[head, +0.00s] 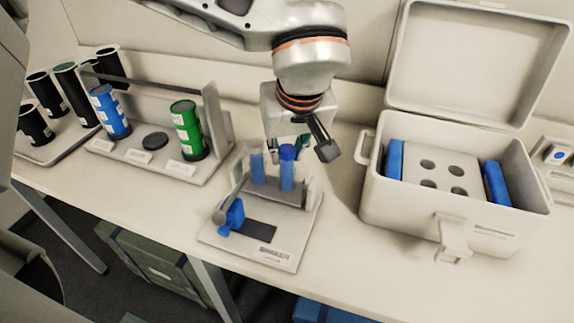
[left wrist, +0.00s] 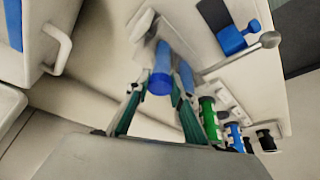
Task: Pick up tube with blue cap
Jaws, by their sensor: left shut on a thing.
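The tube with the blue cap (head: 287,172) stands upright at the white rack (head: 309,207) in the middle of the table. My left gripper (head: 288,144) comes down on it from above and is shut on its upper part. In the left wrist view the blue cap (left wrist: 160,83) sits between the two green-padded fingers of my left gripper (left wrist: 160,95). A second blue tube (head: 257,166) stands just to its left, close beside the fingers. Whether the held tube's lower end is clear of the rack is hidden. My right gripper is not in view.
A stand with a blue canister (head: 110,112) and a green canister (head: 187,130) is at left, beside several black containers. A small blue object (head: 233,214) is on the rack's front left. An open white box (head: 398,213) with blue packs and round holes is at right.

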